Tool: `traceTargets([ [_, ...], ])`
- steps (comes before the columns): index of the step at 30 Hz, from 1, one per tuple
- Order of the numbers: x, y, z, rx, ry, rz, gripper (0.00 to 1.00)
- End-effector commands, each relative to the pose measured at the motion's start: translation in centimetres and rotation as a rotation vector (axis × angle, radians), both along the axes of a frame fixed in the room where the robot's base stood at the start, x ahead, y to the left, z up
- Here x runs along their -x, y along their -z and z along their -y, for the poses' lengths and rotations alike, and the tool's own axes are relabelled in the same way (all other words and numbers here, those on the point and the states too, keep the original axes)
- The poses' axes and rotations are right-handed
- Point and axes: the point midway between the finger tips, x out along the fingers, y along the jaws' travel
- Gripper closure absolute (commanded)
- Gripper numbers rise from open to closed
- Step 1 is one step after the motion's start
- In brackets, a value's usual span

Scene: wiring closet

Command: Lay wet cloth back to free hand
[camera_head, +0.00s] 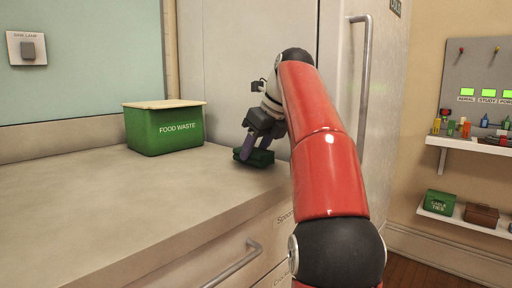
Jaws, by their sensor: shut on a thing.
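My gripper (252,148) points down at the back of the counter, at the end of my red arm. It is shut on a small dark green folded thing (263,158), which looks like the wet cloth. The cloth is at or just above the counter top; I cannot tell whether it touches. My fingers cover part of it.
The counter (130,205) is bare in front and to the left. A green food waste bin (165,132) with a pale lid stands left of my gripper. A tall pale door with a long handle (365,80) rises behind. Wall shelves (465,145) with small items are at right.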

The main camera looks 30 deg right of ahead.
Motion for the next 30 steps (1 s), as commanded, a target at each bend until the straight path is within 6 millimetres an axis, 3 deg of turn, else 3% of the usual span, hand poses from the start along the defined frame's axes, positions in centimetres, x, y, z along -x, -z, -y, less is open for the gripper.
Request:
traceTargets([
  [21,0.02,0.91,-0.01,0.000,0.000,0.000,0.88],
  [22,0.02,0.87,-0.01,0.000,0.000,0.000,0.53],
  [24,0.01,0.85,0.00,0.000,0.000,0.000,0.48],
  [30,0.01,0.86,0.00,0.000,0.000,0.000,0.48],
])
